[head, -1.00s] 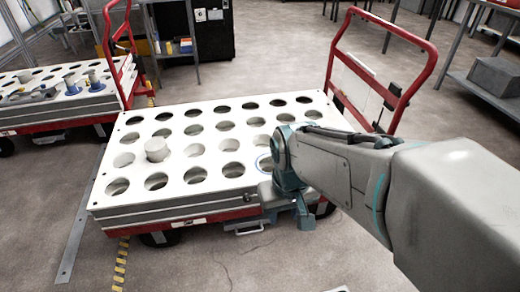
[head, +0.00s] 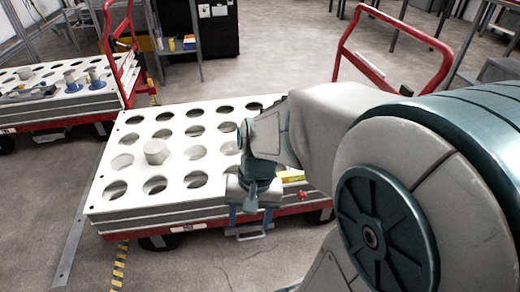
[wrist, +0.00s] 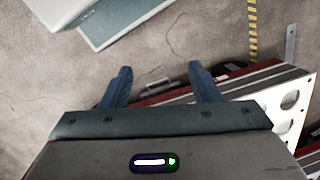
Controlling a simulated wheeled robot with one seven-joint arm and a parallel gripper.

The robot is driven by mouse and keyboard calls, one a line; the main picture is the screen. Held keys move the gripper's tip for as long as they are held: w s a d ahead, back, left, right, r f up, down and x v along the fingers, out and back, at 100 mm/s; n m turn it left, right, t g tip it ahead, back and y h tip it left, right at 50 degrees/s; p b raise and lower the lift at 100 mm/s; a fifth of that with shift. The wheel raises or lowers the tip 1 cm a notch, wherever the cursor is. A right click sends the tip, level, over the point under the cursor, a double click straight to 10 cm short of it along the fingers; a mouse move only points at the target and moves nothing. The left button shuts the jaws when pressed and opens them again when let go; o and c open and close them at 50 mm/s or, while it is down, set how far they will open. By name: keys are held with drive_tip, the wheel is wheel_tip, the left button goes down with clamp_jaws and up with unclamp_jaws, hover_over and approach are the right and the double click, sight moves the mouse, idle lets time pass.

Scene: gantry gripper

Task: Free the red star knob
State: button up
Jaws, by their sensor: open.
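A small red lobed piece that looks like the red star knob (head: 306,204) shows in the head view at the front right side of the near cart, just above its red frame. A yellow piece (head: 296,179) is close above it. My gripper (head: 249,220) is left of the red piece, apart from it, pointing down at the cart's front edge. In the wrist view my gripper (wrist: 160,76) has its two blue fingers wide apart. Nothing is held. The red piece cannot be made out in the wrist view.
The near cart's white top (head: 105,200) has rows of round holes, with a grey cylinder (head: 156,150) in one. A grey pull handle (head: 250,232) sits low on its front. A red push bar (head: 350,40) rises at the right. Floor in front is clear.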

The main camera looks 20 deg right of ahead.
drive_tip(key=w+d+f+m+t+y+b, duration=0.1)
drive_tip(key=w+f+m+y, duration=0.35)
drive_tip(key=m, duration=0.75)
drive_tip(key=w+f+m+t+y+b, duration=0.1)
drive_tip(key=w+f+m+y+b, duration=0.1)
drive_tip(key=f+m+y, duration=0.75)
drive_tip(key=n+t+h+b, duration=0.7)
drive_tip(key=n+t+h, duration=1.1)
drive_tip(key=n, duration=0.8)
approach(303, 198)
drive_tip(key=w, duration=0.2)
drive_tip(key=w+g+h, duration=0.1)
drive_tip(key=w, duration=0.1)
drive_tip(key=w+h, duration=0.1)
drive_tip(key=w, duration=0.1)
drive_tip(key=shift+w+d+r+g, duration=0.1)
drive_tip(key=shift+w+r+g, duration=0.2)
drive_tip(key=shift+w+r, duration=0.1)
drive_tip(key=shift+w+d, duration=0.2)
drive_tip(key=shift+w, duration=0.5)
